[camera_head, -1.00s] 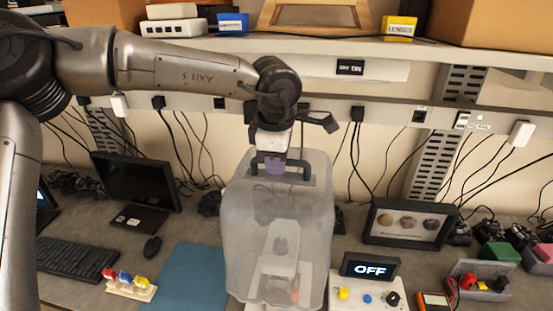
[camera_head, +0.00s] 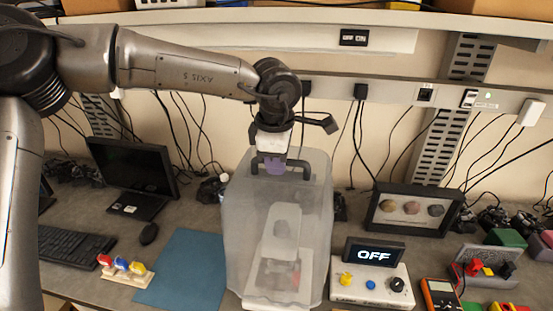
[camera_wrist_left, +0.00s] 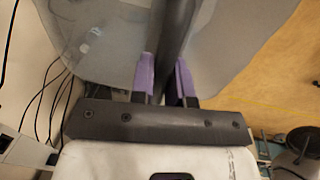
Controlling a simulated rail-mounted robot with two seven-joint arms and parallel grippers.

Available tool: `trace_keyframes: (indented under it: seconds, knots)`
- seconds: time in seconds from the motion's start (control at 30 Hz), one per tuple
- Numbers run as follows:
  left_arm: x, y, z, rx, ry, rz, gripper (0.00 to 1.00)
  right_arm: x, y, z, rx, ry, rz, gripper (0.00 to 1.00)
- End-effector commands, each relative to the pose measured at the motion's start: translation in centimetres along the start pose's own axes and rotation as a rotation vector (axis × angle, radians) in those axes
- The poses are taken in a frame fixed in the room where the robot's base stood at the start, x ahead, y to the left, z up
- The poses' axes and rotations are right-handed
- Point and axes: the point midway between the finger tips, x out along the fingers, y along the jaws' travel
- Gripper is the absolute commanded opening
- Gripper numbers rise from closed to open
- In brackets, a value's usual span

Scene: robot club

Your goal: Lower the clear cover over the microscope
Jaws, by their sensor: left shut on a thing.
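The clear cover (camera_head: 240,215) is a frosted, see-through box with a dark handle (camera_head: 304,170) on top. My left gripper (camera_head: 275,166), with purple fingertips, is shut on that handle from above. In the left wrist view its fingers (camera_wrist_left: 166,80) stand on both sides of the dark handle bar (camera_wrist_left: 174,30). The white microscope (camera_head: 280,240) shows blurred through the cover's front wall, with a small red spot near its base. The cover looks upright. I cannot tell whether its lower rim touches the bench. My right gripper is not in view.
A control box with an OFF display (camera_head: 374,254) stands close to the cover's right. A blue mat (camera_head: 185,272) lies to the left, with a small rack of coloured knobs (camera_head: 125,270) beside it. A framed display (camera_head: 412,211) and hanging cables are behind.

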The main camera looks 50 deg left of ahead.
Motion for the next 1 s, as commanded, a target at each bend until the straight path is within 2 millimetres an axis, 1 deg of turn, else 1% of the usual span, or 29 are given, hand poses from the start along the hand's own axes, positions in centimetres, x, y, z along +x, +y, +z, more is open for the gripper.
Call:
trace_keyframes:
  seconds: [0.3, 0.47, 1.0]
  knots:
    - [0.0, 0.0, 0.0, 0.000, -0.001, 0.001, 0.00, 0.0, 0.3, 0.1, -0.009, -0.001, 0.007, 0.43]
    - [0.3, -0.1, 0.0, 0.000, -0.001, 0.001, 0.00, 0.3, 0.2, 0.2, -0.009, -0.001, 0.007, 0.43]
    - [3.6, -0.6, 0.0, 0.000, -0.001, 0.001, 0.00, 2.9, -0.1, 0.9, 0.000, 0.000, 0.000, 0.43]
